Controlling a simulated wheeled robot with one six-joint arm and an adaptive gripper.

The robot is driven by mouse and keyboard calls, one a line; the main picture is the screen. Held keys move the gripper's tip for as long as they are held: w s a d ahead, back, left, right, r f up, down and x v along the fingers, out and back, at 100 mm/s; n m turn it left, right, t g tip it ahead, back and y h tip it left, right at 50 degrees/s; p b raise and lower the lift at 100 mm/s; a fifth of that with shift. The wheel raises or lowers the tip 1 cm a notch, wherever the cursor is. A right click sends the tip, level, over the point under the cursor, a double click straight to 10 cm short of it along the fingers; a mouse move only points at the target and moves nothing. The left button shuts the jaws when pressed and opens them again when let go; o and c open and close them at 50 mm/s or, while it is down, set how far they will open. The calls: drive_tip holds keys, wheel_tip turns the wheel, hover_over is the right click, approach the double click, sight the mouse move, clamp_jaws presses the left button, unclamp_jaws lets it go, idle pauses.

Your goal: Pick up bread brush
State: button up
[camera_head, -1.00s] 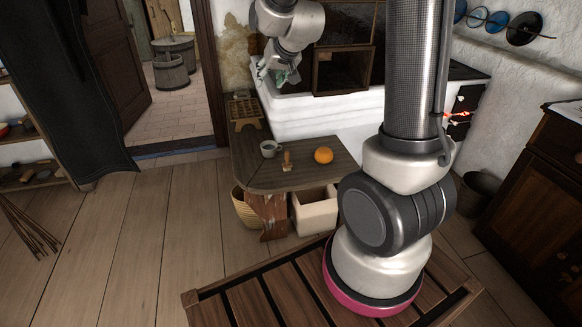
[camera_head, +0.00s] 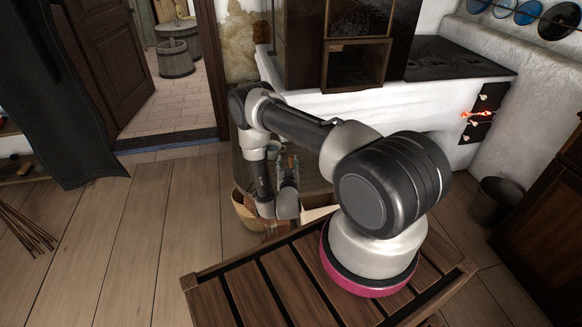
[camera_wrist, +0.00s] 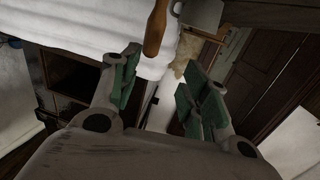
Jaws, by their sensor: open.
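The bread brush (camera_wrist: 155,30) shows in the wrist view as an orange-brown wooden handle with a rounded end. It stands at the top of the picture, between and beyond my fingertips. My gripper (camera_wrist: 163,62) is open and empty, its green-padded fingers apart on either side of a gap. In the head view my gripper (camera_head: 284,160) is low at the wooden bench (camera_head: 315,170), near the grey mug (camera_head: 273,146). My arm hides the brush there. The brush's lower part is out of the wrist picture.
The mug (camera_wrist: 200,12) is close beside the brush handle in the wrist view. The white stove (camera_head: 400,120) stands behind the bench. A woven basket (camera_head: 246,210) is beneath the bench's left end. Open plank floor (camera_head: 130,240) lies to the left.

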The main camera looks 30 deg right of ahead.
sight(291, 159)
drive_tip(key=shift+s+d+f, duration=0.3)
drive_tip(key=shift+s+f, duration=0.45)
drive_tip(key=shift+s, duration=0.1)
drive_tip(key=x, duration=0.7)
drive_tip(key=shift+w+d, duration=0.1)
drive_tip(key=shift+d, duration=0.2)
drive_tip(key=shift+c, duration=0.5)
clamp_jaws()
